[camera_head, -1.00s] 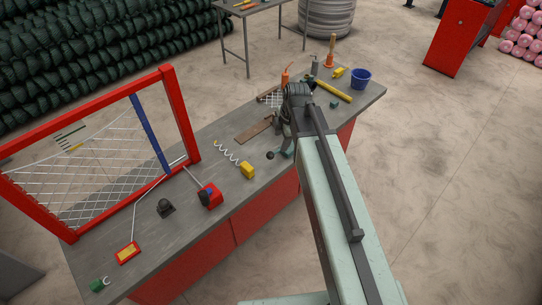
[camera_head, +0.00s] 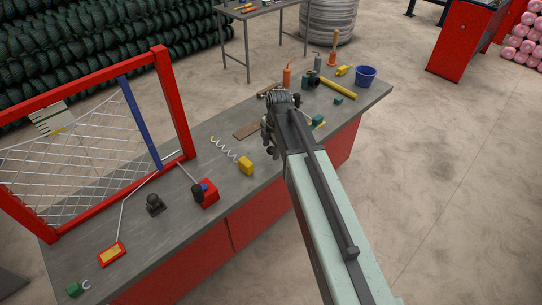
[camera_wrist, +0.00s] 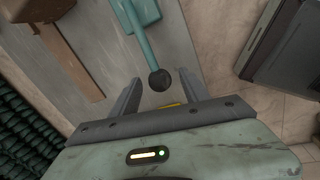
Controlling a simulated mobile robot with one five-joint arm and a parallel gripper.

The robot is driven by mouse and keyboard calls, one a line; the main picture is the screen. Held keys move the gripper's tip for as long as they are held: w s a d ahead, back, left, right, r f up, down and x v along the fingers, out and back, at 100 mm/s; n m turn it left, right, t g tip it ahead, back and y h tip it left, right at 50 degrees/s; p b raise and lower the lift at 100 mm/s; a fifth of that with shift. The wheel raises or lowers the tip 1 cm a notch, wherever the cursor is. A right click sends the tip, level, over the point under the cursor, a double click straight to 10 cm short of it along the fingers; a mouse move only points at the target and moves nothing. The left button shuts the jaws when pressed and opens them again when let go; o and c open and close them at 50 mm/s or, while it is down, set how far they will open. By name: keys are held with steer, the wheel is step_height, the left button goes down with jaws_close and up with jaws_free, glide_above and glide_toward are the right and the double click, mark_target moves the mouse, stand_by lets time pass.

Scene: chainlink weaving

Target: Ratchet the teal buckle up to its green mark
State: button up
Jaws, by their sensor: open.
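In the wrist view a teal lever (camera_wrist: 136,45) runs down from a teal body (camera_wrist: 142,10) at the top edge and ends in a black ball knob (camera_wrist: 159,80). My gripper (camera_wrist: 159,77) is open, with one finger on each side of the knob in the picture; no clear contact shows. In the head view my gripper (camera_head: 268,135) is over the bench, and my arm hides much of the area around it. A teal-green block (camera_head: 317,120) with yellow below it shows just right of my arm; I cannot tell whether it belongs to the buckle. No green mark is discernible.
A red frame with mesh (camera_head: 175,100) stands at left. Open floor lies right.

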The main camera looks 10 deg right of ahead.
steer(key=shift+f, duration=0.1)
jaws_close()
stand_by(1.4)
